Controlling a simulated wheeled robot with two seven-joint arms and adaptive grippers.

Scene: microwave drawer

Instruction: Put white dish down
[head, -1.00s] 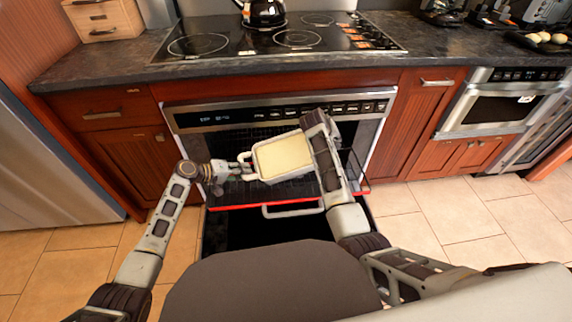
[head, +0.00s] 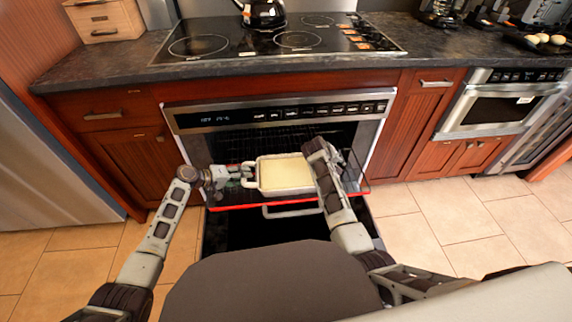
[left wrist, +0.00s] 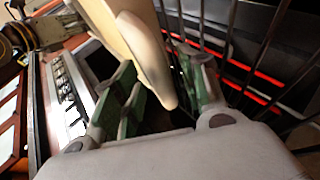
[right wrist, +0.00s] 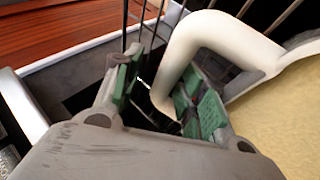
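The white dish (head: 286,175), with a pale yellow filling, is level over the pulled-out oven rack (head: 240,196), in front of the oven opening. I cannot tell if it touches the rack. My left gripper (head: 246,175) is at its left handle; in the left wrist view the open fingers (left wrist: 165,95) stand either side of the handle (left wrist: 150,60). My right gripper is at the right handle, mostly hidden by its arm in the head view. In the right wrist view its open fingers (right wrist: 160,95) are around the handle (right wrist: 185,60), with a gap on the left.
The oven (head: 280,113) stands open below the black cooktop (head: 280,38), which holds a kettle (head: 262,12). A second built-in appliance (head: 495,105) is at the right. The tiled floor at right is clear.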

